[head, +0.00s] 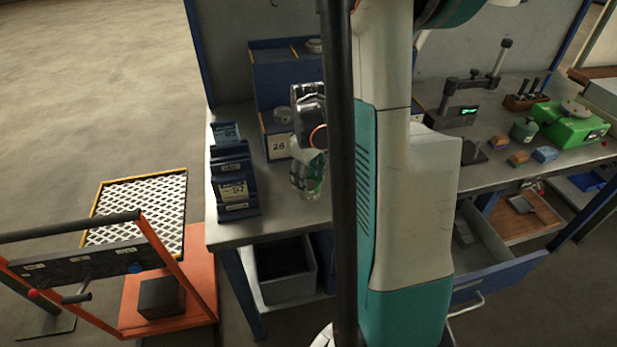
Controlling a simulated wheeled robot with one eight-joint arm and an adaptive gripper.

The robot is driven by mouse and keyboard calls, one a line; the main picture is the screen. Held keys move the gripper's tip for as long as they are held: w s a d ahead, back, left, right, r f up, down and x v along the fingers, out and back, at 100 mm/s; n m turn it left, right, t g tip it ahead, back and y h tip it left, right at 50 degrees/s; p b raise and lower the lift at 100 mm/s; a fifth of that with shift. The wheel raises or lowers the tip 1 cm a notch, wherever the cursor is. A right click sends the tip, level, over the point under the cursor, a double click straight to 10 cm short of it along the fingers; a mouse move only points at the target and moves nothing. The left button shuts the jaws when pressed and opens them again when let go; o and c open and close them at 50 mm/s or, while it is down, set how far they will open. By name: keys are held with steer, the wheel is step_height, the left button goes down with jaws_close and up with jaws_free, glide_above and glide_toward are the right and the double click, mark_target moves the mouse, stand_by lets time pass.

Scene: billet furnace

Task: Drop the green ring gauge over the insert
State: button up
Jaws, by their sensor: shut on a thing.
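My gripper (304,182) hangs over the bench, in front of the blue cabinet, left of the black post. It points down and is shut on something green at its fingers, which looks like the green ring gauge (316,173). Only a small part of the green shows, so its ring shape and tilt cannot be made out. The fingertips are small, and I cannot tell how far they are above the bench top. The post and my arm cover the bench to the right of the gripper. I cannot make out the insert in this view.
Blue bins (233,190) stand on the bench left of the gripper. A blue cabinet (275,85) labelled 26 stands behind. A gauge stand (462,110) and a green scale (573,124) are at right. A drawer (490,250) stands open. An orange cart (190,290) is lower left.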

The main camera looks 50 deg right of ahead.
steer(key=shift+f+b, duration=0.5)
steer(key=shift+f, duration=0.1)
steer(key=o, duration=0.8)
steer(key=shift+o, duration=0.2)
steer(key=shift+r, duration=0.1)
step_height(320, 180, up, 11)
steer(key=p, duration=0.7)
steer(key=shift+p, duration=0.4)
